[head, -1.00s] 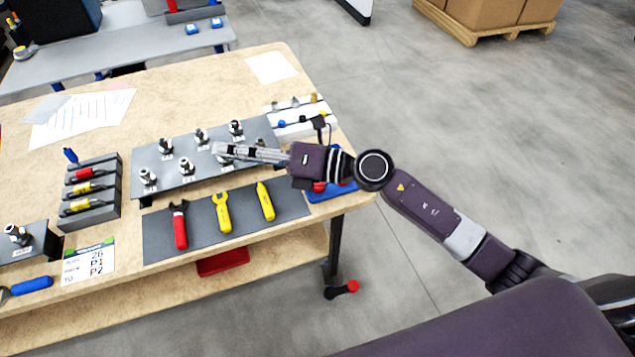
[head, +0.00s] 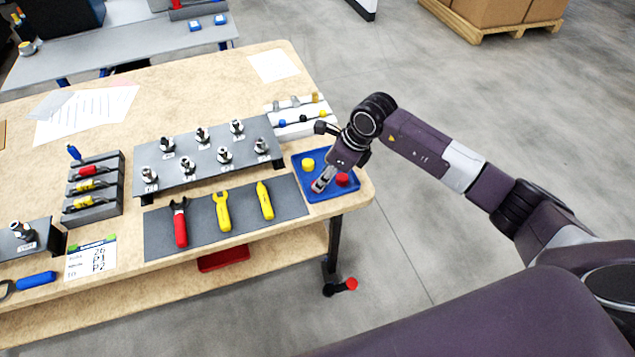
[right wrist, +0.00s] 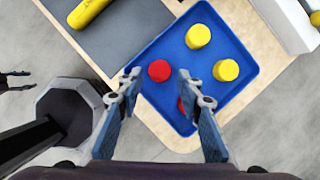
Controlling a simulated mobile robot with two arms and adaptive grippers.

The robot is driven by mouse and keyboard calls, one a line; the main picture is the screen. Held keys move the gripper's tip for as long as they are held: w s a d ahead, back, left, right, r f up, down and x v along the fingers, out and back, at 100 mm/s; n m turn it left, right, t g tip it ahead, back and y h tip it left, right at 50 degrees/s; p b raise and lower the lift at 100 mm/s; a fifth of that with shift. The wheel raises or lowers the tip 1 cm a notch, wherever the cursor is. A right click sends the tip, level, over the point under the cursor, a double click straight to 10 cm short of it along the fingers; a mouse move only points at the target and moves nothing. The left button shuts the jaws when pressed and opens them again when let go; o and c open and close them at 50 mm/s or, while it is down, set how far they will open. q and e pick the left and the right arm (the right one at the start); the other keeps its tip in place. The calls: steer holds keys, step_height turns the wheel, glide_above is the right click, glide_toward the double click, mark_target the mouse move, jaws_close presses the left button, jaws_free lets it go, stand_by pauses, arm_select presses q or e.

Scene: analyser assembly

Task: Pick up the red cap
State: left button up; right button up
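Two red caps lie in a blue tray (head: 322,202) at the bench's right end. One red cap (head: 342,179) shows just right of my right gripper (head: 320,185) in the head view; the other is mostly hidden behind the fingers. In the right wrist view, one red cap (right wrist: 159,71) lies ahead between the open fingertips of my right gripper (right wrist: 160,80). The second red cap (right wrist: 181,105) is partly covered by the right finger. The right gripper points down over the tray, empty. The left gripper is outside the head view; a dark pronged part at the wrist view's left edge may be it.
Two yellow caps (right wrist: 198,36) (right wrist: 226,70) share the tray. A grey mat (head: 155,238) with pliers, a wrench and a yellow tool lies left of it. A grey fixture plate (head: 190,180) with several metal fittings and a white rack (head: 300,128) stand behind.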

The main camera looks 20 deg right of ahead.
steer(key=shift+x, duration=1.65)
steer(key=shift+r, duration=0.1)
steer(key=c, duration=0.5)
